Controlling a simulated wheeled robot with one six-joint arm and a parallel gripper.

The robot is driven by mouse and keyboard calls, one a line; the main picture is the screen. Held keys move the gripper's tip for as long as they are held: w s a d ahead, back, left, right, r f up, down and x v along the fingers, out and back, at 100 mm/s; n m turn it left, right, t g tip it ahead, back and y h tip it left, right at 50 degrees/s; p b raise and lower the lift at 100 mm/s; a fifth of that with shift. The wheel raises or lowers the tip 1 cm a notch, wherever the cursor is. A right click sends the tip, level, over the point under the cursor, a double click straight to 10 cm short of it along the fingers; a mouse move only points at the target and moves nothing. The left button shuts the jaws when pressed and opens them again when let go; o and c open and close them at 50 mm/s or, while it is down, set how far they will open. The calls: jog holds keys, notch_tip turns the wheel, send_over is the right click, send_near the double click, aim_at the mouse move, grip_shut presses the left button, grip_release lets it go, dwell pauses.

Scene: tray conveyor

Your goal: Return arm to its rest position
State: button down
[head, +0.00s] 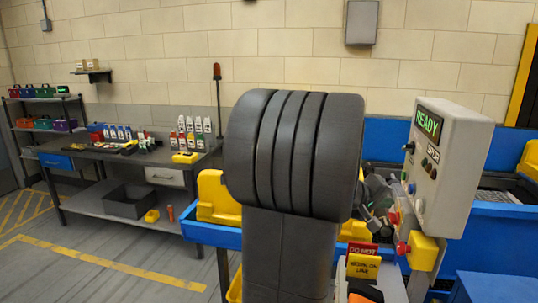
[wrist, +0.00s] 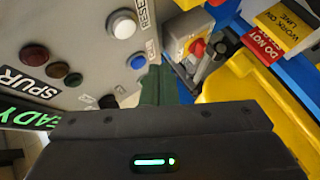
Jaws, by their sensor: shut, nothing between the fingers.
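My gripper (wrist: 160,88) shows in the wrist view as dark fingers past a dark housing with a green light. It is shut and empty, close in front of the control box's button face. The grey control box (head: 458,150) stands at the right in the head view, with a lit green READY display (head: 429,122). Its face also fills the upper left of the wrist view, with a white button (wrist: 122,24) by the word RESET and a blue button (wrist: 138,62). In the head view my own arm hides much of the middle, and the fingers are not clear there.
A workbench (head: 105,160) with bottles stands at the left. Floor at the lower left is clear.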

jog(key=d+b, duration=0.1)
jog(key=b, duration=0.2)
jog(key=shift+s+d+f, duration=0.15)
jog(key=shift+f, duration=0.05)
jog(key=shift+b, duration=0.45)
jog(key=r+p, duration=0.1)
jog(key=p, duration=0.3)
jog(key=shift+a, duration=0.25)
